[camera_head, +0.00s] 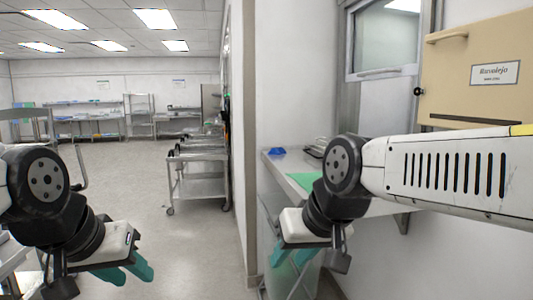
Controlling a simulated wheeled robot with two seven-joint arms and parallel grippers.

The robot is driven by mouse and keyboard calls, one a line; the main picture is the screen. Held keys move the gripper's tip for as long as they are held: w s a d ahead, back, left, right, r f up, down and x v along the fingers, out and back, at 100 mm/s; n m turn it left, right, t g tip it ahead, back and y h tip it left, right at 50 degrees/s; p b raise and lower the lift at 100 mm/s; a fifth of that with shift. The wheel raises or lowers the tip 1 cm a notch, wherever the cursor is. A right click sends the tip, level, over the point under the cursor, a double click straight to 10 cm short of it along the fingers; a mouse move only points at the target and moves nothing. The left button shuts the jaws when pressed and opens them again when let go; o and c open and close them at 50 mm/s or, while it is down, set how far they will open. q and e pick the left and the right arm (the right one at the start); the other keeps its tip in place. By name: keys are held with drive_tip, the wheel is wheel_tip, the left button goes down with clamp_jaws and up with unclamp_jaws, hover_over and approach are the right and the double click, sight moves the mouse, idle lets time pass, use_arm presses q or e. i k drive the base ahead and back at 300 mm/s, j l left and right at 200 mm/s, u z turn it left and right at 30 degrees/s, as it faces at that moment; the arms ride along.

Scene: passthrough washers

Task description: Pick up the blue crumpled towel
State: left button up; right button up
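A small blue crumpled item (276,151), which looks like the towel, lies on the far left end of the wall counter (296,162). My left gripper (126,271) hangs at the lower left over the floor, its teal fingers apart and nothing seen between them. My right gripper (293,257) is in front of the counter, below and nearer than the blue item and well apart from it. Its teal fingers are also apart, with nothing seen between them. My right arm hides part of the counter.
A green sheet (303,180) and a dark-and-clear object (317,148) lie on the counter. A beige hatch (480,75) and window are above right. A wall end (243,200) separates the counter from an aisle with metal carts (200,187). The floor (165,245) at left is clear.

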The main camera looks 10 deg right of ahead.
sight(280, 151)
drive_tip(key=i+z, duration=0.1)
drive_tip(key=i, duration=0.9)
drive_tip(key=i+j+z, duration=0.1)
drive_tip(key=i, duration=0.9)
drive_tip(key=i+j, duration=0.15)
drive_tip(key=i, duration=0.8)
drive_tip(key=i+l+z, duration=0.05)
